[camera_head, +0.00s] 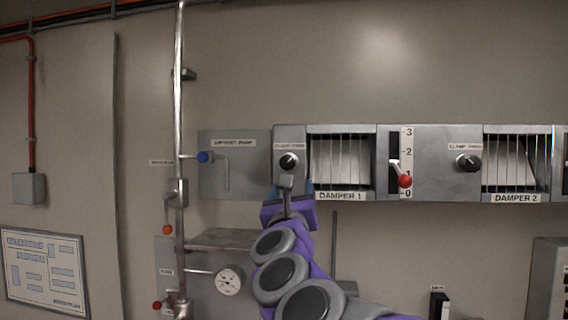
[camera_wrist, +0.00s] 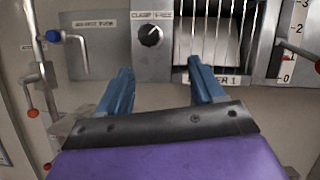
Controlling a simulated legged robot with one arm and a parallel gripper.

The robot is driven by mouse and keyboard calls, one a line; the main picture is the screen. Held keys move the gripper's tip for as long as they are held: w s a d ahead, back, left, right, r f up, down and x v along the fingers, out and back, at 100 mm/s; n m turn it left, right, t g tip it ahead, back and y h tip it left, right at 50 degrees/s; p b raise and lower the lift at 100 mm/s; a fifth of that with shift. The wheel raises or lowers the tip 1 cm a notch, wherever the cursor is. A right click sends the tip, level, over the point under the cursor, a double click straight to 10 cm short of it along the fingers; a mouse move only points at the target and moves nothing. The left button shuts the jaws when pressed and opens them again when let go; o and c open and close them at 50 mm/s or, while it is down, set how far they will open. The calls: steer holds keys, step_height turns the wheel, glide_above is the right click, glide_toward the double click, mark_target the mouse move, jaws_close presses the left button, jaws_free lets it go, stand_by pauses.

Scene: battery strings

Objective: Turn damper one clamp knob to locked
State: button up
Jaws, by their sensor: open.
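The damper one clamp knob (camera_head: 288,161) is a round black knob with a white mark, on a grey panel left of the louvred window labelled DAMPER 1 (camera_head: 341,196). In the wrist view the knob (camera_wrist: 150,36) sits below a label that seems to read CLAMP FREE (camera_wrist: 151,15). My gripper (camera_head: 290,188) is just below the knob in the head view. In the wrist view its two blue fingers (camera_wrist: 160,72) are spread apart with nothing between them. The knob lies beyond the fingertips, apart from them.
A red-tipped lever (camera_head: 404,181) on a 0 to 3 scale stands right of the louvres. A second clamp knob (camera_head: 468,161) is by DAMPER 2. A blue-handled valve (camera_head: 205,157) and vertical pipe (camera_head: 179,90) are left. A gauge (camera_head: 229,281) sits below.

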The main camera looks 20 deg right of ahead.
mark_target(287, 164)
steer(key=w+a+r, duration=0.1)
steer(key=w+r, duration=0.3)
steer(key=w, duration=0.3)
steer(key=w+d, duration=0.1)
steer(key=d, duration=0.1)
steer(key=w+d+p, duration=0.1)
steer(key=d, duration=0.1)
steer(key=w+d+r+p, duration=0.1)
steer(key=d, duration=0.2)
steer(key=shift+w, duration=0.2)
steer(key=shift+r, duration=0.15)
steer(key=w+a, duration=0.2)
steer(key=shift+a+r, duration=0.1)
steer(key=shift+a, duration=0.3)
steer(key=shift+s+r, duration=0.1)
steer(key=shift+s+d, duration=0.15)
steer(key=shift+d, duration=0.8)
steer(key=shift+c, duration=0.6)
steer(key=shift+d, duration=0.1)
steer(key=c, duration=0.3)
steer(key=shift+a, duration=0.45)
steer(key=c, duration=0.6)
